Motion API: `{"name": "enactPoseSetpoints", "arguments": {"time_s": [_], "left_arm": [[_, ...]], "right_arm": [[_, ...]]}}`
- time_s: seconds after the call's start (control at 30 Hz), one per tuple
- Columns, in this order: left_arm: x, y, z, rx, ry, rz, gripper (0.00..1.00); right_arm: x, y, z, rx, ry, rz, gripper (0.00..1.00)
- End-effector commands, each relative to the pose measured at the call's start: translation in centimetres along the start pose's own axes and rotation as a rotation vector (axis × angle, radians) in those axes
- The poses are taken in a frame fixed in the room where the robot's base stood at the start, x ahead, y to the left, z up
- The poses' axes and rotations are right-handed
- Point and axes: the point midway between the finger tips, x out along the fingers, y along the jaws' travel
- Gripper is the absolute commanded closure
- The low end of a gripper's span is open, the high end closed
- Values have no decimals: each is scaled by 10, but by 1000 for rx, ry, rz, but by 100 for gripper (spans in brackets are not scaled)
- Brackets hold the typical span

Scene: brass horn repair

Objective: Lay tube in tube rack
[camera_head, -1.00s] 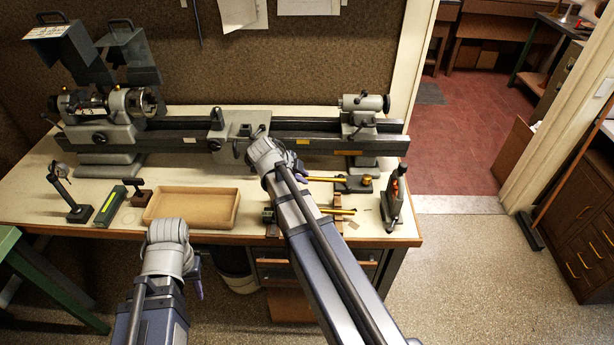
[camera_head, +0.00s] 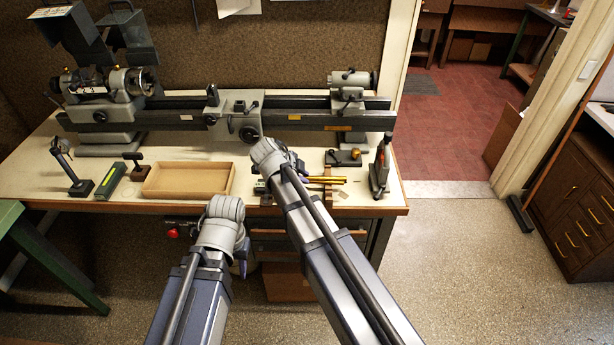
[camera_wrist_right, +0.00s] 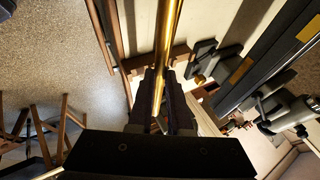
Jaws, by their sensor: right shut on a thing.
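My right gripper (camera_wrist_right: 160,88) is shut on a brass tube (camera_wrist_right: 168,35), which runs away from the jaws in the right wrist view. In the head view my right forearm hides that gripper, and brass tubing (camera_head: 332,180) shows just right of the wrist. The wooden tube rack (camera_head: 327,188) is on the bench there, mostly covered by the arm and tubing. The tube is over or at the rack; I cannot tell whether it touches. My left gripper (camera_head: 243,262) hangs low in front of the bench, its jaws too hidden to read.
A lathe (camera_head: 235,121) spans the back of the bench. An empty wooden tray (camera_head: 188,181) lies left of my right wrist. A black stand with a brass knob (camera_head: 346,158) and an upright tool (camera_head: 379,166) stand close to the rack.

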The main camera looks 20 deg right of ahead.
Motion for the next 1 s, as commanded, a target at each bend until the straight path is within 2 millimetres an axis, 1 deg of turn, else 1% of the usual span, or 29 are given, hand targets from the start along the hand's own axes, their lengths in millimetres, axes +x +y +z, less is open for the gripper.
{"name": "enactPoseSetpoints", "arguments": {"time_s": [0.6, 0.73, 1.0], "left_arm": [[48, 5, -3, 0, 0, 0, 60], [52, 5, -3, 0, 0, 0, 60], [51, 5, -3, 0, 0, 0, 60]], "right_arm": [[39, 24, 15, 1, 1, 0, 100], [42, 26, 17, 1, 1, 0, 100], [42, 26, 17, 1, 1, 0, 100]]}}
